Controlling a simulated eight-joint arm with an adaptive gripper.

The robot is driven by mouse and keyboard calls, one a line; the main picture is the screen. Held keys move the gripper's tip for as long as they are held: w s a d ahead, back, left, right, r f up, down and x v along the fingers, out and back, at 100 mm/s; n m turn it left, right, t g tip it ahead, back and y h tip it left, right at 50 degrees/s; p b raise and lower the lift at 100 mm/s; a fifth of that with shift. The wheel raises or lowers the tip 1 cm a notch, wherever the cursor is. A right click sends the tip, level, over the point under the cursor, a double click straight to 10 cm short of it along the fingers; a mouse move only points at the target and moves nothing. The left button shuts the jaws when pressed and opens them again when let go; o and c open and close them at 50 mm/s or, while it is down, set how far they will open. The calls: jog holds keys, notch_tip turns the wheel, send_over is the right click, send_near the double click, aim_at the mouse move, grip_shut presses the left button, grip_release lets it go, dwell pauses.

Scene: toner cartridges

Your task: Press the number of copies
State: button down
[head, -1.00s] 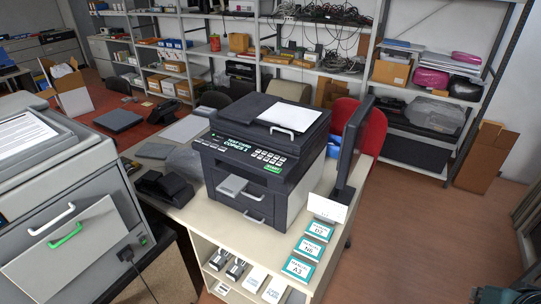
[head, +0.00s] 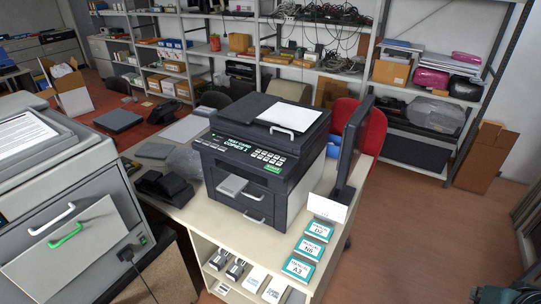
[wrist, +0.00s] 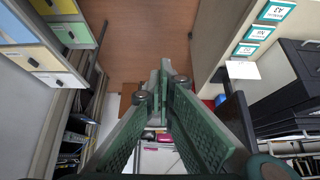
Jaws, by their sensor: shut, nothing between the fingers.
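The dark copier (head: 262,155) stands on the cream cabinet, with a paper sheet on its lid. Its small screen (head: 236,144) shows green text that seems to read "TEST CARD COPIES 1". A keypad (head: 270,156) of pale keys sits right of the screen. A green button (head: 273,169) is below the keys. My gripper (wrist: 165,78) is shut and empty in the wrist view, its green fingers meeting at the tips. It points toward the floor and shelves, apart from the copier (wrist: 298,75), which shows at the right edge there.
The cream cabinet (head: 272,240) carries labelled teal cards (head: 299,268) and a blank white card (head: 327,209). A dark monitor (head: 355,145) stands just right of the copier. A large grey machine (head: 60,200) is at left. Floor (head: 430,220) at right is clear.

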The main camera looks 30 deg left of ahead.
jog(key=w+a+r+n+y+p, duration=0.2)
jog(key=w+a+r+n, duration=0.2)
jog(key=w+a, duration=0.4)
jog(key=w+a+r+n+g+y+p, duration=0.1)
jog(key=w+a+r+n+p, duration=0.35)
jog(key=a, duration=0.55)
jog(key=w+a+r+n+y, duration=0.2)
jog(key=w+a+r+n, duration=0.15)
jog(key=w+a, duration=0.55)
jog(key=n+g+y+p, duration=0.35)
jog(key=n+p, duration=0.35)
jog(key=n, duration=0.4)
send_over(271, 155)
jog(key=s, duration=0.1)
notch_tip(271, 155, down, 2)
jog(key=f, duration=0.1)
jog(key=shift+s+a+r, duration=0.1)
jog(key=shift+a, duration=0.3)
jog(key=shift+f, duration=0.2)
jog(key=shift+f+b, duration=2.15)
jog(key=shift+f, duration=2.1)
jog(key=shift+f+b, duration=0.4)
